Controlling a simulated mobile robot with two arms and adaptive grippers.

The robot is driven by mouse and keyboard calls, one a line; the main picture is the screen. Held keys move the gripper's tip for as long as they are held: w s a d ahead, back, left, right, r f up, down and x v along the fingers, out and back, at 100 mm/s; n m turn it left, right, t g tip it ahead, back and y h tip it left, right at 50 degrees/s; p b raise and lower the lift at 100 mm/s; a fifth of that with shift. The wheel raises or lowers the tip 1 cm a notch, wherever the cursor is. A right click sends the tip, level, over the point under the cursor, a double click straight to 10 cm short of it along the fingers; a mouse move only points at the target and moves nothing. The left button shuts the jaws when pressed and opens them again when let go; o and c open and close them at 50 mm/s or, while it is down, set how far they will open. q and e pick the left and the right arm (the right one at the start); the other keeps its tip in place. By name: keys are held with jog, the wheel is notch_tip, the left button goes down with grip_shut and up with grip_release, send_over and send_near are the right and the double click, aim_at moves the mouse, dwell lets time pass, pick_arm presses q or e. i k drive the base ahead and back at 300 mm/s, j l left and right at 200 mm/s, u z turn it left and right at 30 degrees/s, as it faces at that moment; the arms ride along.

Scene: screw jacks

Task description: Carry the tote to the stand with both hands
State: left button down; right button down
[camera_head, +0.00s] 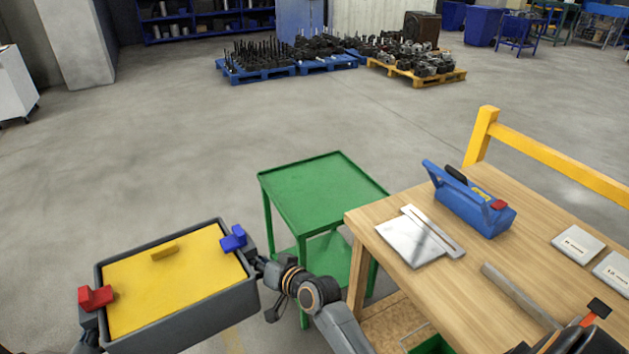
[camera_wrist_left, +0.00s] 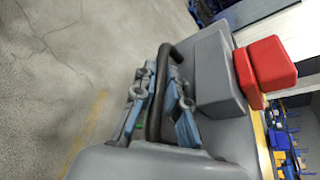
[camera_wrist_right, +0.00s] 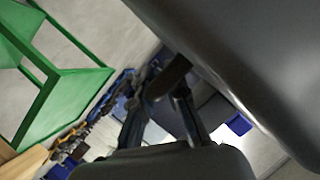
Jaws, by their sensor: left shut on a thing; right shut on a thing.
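The grey tote (camera_head: 190,318) with a yellow lid (camera_head: 165,280) hangs above the floor at the lower left of the head view. It has a red latch (camera_head: 95,298) at its left end and a blue latch (camera_head: 233,239) at its right end. My left gripper (camera_wrist_left: 160,95) is shut on the tote's black handle (camera_wrist_left: 163,70) in the left wrist view. My right gripper (camera_head: 262,268) is shut on the tote's right-end handle, mostly hidden in the head view; a dark handle piece (camera_wrist_right: 167,77) shows between its fingers. The green stand (camera_head: 322,190) is right of and beyond the tote, its top empty.
A wooden workbench (camera_head: 470,275) stands right of the stand, close to it. It carries a blue toolbox (camera_head: 470,205), a white plate (camera_head: 408,242) and labelled cards (camera_head: 578,244). A yellow rail (camera_head: 560,158) runs behind it. Loaded pallets (camera_head: 415,78) stand far back. Floor left of the stand is clear.

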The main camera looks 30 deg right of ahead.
aim_at(316, 187)
jog(key=i+u, duration=0.15)
jog(key=i, duration=0.65)
jog(key=i+l+u, duration=0.2)
jog(key=i, duration=0.55)
jog(key=i+j+z, duration=0.25)
jog(key=i, duration=0.55)
jog(key=i+l+z, duration=0.1)
jog(key=i+z, duration=0.45)
jog(key=i, duration=0.25)
jog(key=i+z, duration=0.25)
jog(key=i+j+z, duration=0.1)
jog(key=i+z, duration=0.15)
jog(key=z, duration=2.25)
